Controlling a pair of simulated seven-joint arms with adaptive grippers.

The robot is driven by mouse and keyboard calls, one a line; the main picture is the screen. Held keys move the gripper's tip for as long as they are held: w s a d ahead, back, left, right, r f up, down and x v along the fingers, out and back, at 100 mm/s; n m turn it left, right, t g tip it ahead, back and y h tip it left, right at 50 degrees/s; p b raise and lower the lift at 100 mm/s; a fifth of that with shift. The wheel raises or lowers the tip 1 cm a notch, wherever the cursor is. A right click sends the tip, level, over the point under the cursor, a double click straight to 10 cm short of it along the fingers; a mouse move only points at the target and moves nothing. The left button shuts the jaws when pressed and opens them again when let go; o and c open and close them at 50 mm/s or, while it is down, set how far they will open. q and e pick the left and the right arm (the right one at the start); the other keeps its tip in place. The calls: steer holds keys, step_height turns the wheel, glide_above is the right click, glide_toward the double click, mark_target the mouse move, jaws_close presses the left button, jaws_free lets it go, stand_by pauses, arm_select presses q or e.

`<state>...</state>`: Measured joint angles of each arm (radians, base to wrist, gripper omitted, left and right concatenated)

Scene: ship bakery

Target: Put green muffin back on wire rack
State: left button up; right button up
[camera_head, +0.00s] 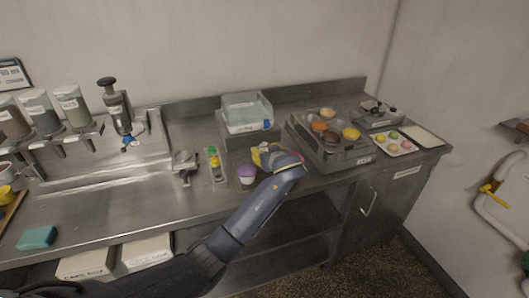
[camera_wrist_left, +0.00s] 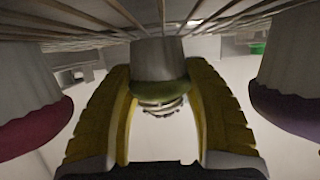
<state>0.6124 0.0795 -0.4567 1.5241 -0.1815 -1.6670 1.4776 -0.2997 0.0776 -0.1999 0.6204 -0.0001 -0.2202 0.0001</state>
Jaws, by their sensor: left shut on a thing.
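The green muffin (camera_wrist_left: 160,90), with a pale wrapper, is between the yellow fingers of my left gripper (camera_wrist_left: 160,115), which is shut on it. The wire rack (camera_wrist_left: 90,32) shows as thin bars along the top of the left wrist view, close to the muffin's wrapper; I cannot tell whether they touch. In the head view my left gripper (camera_head: 263,156) is over the counter beside a purple muffin (camera_head: 246,174), and its hand hides the green muffin. My right gripper is not in view.
A pink muffin (camera_wrist_left: 30,125) and the purple muffin (camera_wrist_left: 298,105) flank the fingers closely. A clear bin (camera_head: 247,112) stands behind the gripper. A metal tray of several pastries (camera_head: 345,155) is to its right.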

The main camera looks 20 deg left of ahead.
arm_select(q)
steer(key=shift+f, duration=0.15)
steer(key=o, duration=0.6)
steer(key=shift+s+d+r, duration=0.1)
steer(key=shift+s+r, duration=0.05)
steer(key=shift+r, duration=0.05)
steer(key=v, duration=1.1)
steer(key=shift+s+d+r, duration=0.1)
steer(key=shift+s+r, duration=0.1)
steer(key=shift+s, duration=0.05)
